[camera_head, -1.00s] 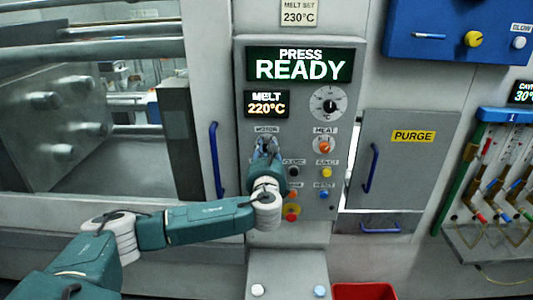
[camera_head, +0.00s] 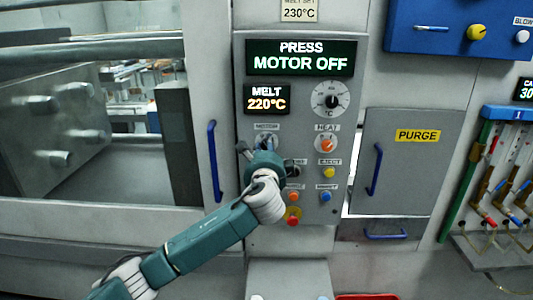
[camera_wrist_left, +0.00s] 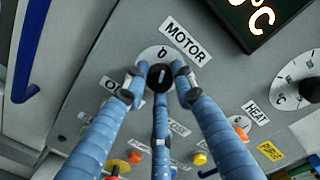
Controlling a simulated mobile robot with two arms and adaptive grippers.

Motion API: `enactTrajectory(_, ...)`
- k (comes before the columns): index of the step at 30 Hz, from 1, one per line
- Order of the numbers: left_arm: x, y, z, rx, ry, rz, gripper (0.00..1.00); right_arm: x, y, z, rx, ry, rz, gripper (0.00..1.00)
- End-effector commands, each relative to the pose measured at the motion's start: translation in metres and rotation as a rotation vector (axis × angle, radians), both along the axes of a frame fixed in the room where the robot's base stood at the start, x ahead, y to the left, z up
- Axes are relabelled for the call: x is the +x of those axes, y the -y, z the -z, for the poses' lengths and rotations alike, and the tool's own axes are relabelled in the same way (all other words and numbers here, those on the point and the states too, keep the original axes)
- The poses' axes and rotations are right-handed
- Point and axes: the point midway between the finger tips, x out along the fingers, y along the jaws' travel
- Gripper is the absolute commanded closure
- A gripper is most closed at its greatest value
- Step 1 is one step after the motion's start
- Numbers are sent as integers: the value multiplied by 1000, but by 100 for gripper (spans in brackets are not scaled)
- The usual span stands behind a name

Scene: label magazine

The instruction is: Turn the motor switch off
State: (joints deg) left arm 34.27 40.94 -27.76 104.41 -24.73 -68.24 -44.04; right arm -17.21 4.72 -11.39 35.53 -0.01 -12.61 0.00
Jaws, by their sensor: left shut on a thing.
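The motor switch (camera_wrist_left: 160,76) is a black round knob with a white mark on a pale plate under the MOTOR label (camera_wrist_left: 186,40). My left gripper (camera_head: 257,147) is at the switch on the grey control panel. In the left wrist view its blue fingers (camera_wrist_left: 154,84) are shut around the knob. In the head view the gripper hides most of the knob. The press display (camera_head: 301,57) reads "PRESS MOTOR OFF" in lit letters. My right gripper is not in view.
The orange HEAT knob (camera_head: 326,145), yellow EJECT button (camera_head: 329,172) and blue button (camera_head: 326,197) are close on the right. A red button (camera_head: 292,217) is below. A blue door handle (camera_head: 215,160) stands left of the panel.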

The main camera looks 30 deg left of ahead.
Motion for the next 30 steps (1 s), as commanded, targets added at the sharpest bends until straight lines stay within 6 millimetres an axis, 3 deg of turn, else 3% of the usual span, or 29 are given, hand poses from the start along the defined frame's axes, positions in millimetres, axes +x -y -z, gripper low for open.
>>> enactTrajectory(10,0,0,1,-129,77,0,100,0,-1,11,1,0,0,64)
enactTrajectory(27,0,0,0,-153,93,1,100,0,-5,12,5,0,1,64)
enactTrajectory(28,0,0,0,-153,93,1,70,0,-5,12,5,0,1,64)
enactTrajectory(30,0,0,0,-153,93,1,56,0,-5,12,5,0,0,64)
